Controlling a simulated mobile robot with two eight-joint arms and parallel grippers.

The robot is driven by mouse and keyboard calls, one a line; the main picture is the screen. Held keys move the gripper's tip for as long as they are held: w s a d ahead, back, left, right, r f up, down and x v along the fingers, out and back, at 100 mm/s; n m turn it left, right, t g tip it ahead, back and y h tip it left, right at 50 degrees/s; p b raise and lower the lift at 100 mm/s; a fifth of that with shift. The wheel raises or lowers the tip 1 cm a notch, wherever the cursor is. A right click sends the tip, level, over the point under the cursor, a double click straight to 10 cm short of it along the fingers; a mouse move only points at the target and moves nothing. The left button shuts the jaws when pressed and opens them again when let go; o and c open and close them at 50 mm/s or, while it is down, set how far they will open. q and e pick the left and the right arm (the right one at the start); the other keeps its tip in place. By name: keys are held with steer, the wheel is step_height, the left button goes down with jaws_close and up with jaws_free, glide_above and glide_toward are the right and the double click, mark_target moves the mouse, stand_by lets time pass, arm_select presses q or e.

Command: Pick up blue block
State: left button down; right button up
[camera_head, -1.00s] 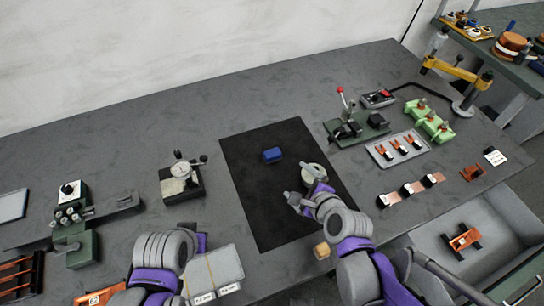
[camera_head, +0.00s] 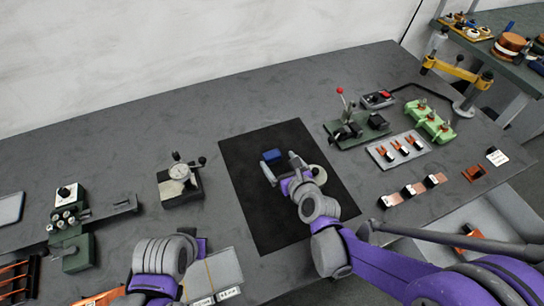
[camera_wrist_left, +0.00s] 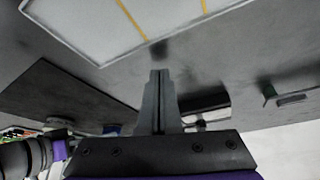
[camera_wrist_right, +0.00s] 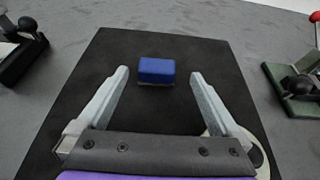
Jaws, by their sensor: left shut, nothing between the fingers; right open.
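The blue block (camera_head: 272,157) lies on the black mat (camera_head: 250,200), in the mat's upper middle. My right gripper (camera_head: 279,166) is just in front of the block, low over the mat, with its fingers apart. In the right wrist view the blue block (camera_wrist_right: 156,71) is ahead of the open fingertips (camera_wrist_right: 159,72), centred between them and not gripped. My left gripper (camera_wrist_left: 160,75) is shut and empty in the left wrist view. In the head view the left arm is at the lower left, far from the block, and its fingers are hard to make out.
A pale round object (camera_head: 318,174) lies on the mat beside my right gripper, partly hidden. A dial gauge device (camera_head: 180,183) stands left of the mat. A green-based press with a red knob (camera_head: 356,128) stands to the right. The mat beyond the block is clear.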

mark_target(272, 154)
steer(key=x, duration=0.4)
steer(key=shift+w+a, duration=0.3)
steer(key=shift+a, duration=0.05)
steer(key=c, duration=1.4)
